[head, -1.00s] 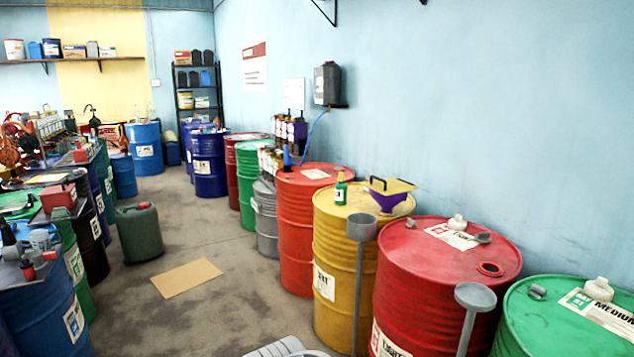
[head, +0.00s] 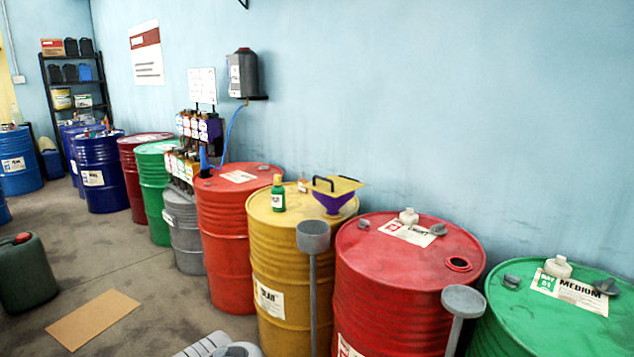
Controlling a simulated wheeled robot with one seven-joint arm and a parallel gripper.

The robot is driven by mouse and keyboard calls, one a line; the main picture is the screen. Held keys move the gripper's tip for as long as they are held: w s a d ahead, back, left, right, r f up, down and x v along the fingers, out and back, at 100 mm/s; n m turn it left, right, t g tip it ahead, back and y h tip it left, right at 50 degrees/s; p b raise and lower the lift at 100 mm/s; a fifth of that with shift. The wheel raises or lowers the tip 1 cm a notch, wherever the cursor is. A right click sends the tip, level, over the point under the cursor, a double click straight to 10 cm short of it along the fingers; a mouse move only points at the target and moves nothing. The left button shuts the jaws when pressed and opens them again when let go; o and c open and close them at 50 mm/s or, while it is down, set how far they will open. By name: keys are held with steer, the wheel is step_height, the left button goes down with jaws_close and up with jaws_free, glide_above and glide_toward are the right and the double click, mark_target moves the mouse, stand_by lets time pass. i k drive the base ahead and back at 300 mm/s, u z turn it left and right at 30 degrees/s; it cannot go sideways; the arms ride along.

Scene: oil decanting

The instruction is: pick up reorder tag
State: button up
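I cannot pick out a reorder tag for certain. A white board with small marks (head: 202,86) stands above a rack of small labelled containers (head: 198,128) near the wall; any tag there is too small to tell. White paper labels lie on the drum tops, one on the orange-red drum (head: 238,176) and one on the red drum (head: 407,232). My gripper is not in view; only grey parts, which look like my arm, show at the bottom edge.
A row of drums lines the wall, including a yellow drum (head: 275,250) with a green bottle (head: 278,193) and purple funnel (head: 331,200). Two grey posts with cups (head: 313,237) stand before it and the red drum. Cardboard (head: 93,320) and a dark green jerrycan (head: 25,275) are on the floor.

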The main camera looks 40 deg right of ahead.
mark_target(302, 180)
steer(key=z, duration=0.65)
steer(key=i, duration=0.9)
steer(key=z, duration=0.35)
steer(key=i, duration=1.25)
steer(key=u, duration=0.8)
steer(key=i, duration=1.25)
steer(key=z, duration=0.05)
